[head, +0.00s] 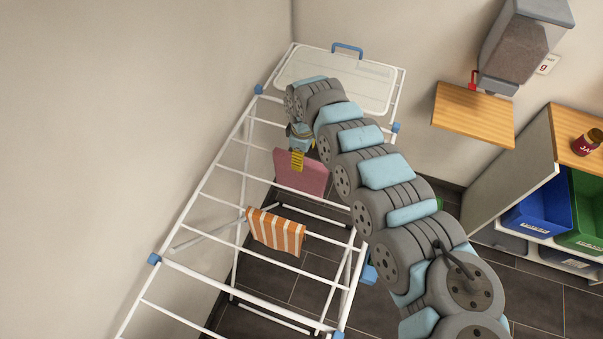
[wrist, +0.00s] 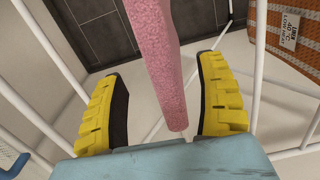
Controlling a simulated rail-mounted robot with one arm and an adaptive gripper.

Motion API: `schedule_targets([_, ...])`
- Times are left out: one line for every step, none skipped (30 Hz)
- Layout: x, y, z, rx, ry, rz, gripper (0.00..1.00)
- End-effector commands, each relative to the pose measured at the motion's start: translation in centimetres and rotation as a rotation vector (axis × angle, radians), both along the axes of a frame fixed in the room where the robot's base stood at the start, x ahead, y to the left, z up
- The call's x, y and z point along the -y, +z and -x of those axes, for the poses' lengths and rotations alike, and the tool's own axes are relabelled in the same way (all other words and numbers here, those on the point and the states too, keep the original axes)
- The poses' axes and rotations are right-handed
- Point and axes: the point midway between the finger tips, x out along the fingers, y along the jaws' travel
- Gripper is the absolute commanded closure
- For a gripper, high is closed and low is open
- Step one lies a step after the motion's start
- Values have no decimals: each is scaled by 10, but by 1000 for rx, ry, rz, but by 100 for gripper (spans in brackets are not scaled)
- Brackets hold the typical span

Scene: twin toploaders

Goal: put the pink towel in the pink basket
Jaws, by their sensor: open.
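The pink towel (head: 301,173) hangs over a rail of the white drying rack (head: 223,200), in its middle part. My gripper (head: 297,160) is at the towel's upper left edge in the head view. In the wrist view the towel (wrist: 158,50) shows edge-on, running between the two yellow fingers. My gripper (wrist: 163,82) is open, with a gap between the towel and each finger. No pink basket can be made out in either view.
A striped orange towel (head: 275,231) hangs on a nearer rail and shows at upper right in the wrist view (wrist: 292,32). A white board (head: 325,80) lies on the rack's far end. Blue (head: 540,207) and green (head: 584,217) bins stand in a shelf at right.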

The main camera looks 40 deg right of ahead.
Motion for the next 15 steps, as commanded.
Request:
schedule_targets([0,-2,0,0,0,0,28])
schedule_targets([-1,-3,-1,1,0,0,28])
schedule_targets([-1,-5,-1,1,0,0,28])
schedule_targets([-1,-6,-1,2,0,-1,28])
schedule_targets([-1,-9,-2,1,0,-2,28])
schedule_targets([-2,-13,-3,1,0,-2,28])
schedule_targets([-2,-16,-3,1,0,-2,28])
schedule_targets([-3,-20,-4,1,-1,-3,28])
schedule_targets([-4,-25,-5,2,0,-4,28])
schedule_targets([-5,-29,-6,2,0,-4,28])
schedule_targets([-5,-32,-7,2,0,-3,28])
schedule_targets([-4,-36,-7,1,-1,-1,28])
schedule_targets([-4,-40,-6,1,-1,-1,28])
schedule_targets([-4,-43,-7,1,0,-2,28])
schedule_targets([-4,-47,-7,1,1,-1,28])
